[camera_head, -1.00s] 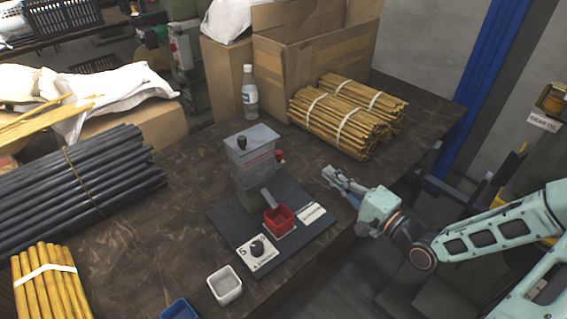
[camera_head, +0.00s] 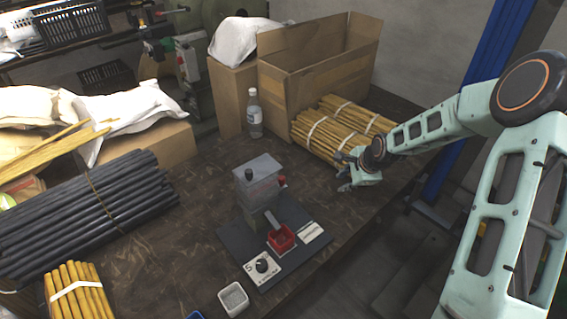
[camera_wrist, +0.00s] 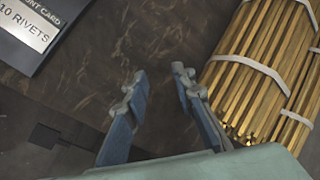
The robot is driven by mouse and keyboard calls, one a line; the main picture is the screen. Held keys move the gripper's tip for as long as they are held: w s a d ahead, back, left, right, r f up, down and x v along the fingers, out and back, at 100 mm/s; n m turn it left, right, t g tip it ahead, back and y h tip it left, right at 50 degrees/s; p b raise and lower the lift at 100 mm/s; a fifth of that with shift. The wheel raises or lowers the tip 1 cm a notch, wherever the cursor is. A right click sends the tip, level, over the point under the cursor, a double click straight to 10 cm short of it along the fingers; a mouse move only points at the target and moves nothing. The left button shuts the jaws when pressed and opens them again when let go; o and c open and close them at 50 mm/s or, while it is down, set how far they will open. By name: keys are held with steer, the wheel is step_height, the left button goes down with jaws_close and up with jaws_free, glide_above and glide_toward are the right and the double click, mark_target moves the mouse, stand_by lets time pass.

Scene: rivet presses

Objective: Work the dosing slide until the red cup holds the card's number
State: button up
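The grey dosing device (camera_head: 258,180) stands on a dark base plate (camera_head: 235,245) on the table. It has a dark knob (camera_head: 249,174) on top, a red knob (camera_head: 281,180) at its right side and a chute. The red cup (camera_head: 281,239) sits below the chute; its contents are too small to tell. A dial (camera_head: 262,265) on a white plate marked 5 is in front. The count card (camera_wrist: 25,22) reads "10 RIVETS" in the wrist view and also shows in the head view (camera_head: 311,231). My gripper (camera_wrist: 158,82) is open and empty above the table, right of the device.
Bundles of yellow rods (camera_head: 330,130) lie behind my gripper, before a cardboard box (camera_head: 325,65). A bottle (camera_head: 254,115) stands behind the device. A white cup (camera_head: 233,298) is at the front edge; dark rods (camera_head: 90,215) lie left.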

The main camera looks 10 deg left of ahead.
mark_target(282, 177)
steer(key=s+a+r+m+g+y+p, duration=0.1)
steer(key=s+a+r+m+g+p, duration=0.35)
steer(key=a+r, duration=1.05)
steer(key=shift+n+g, duration=0.35)
steer(key=shift+n, duration=0.6)
steer(key=x, duration=0.3)
steer(key=s+p+x, duration=0.1)
steer(key=x, duration=0.6)
steer(key=shift+s+d+p, duration=0.2)
steer(key=shift+s+p, duration=0.05)
steer(key=shift+p, duration=0.05)
jaws_close()
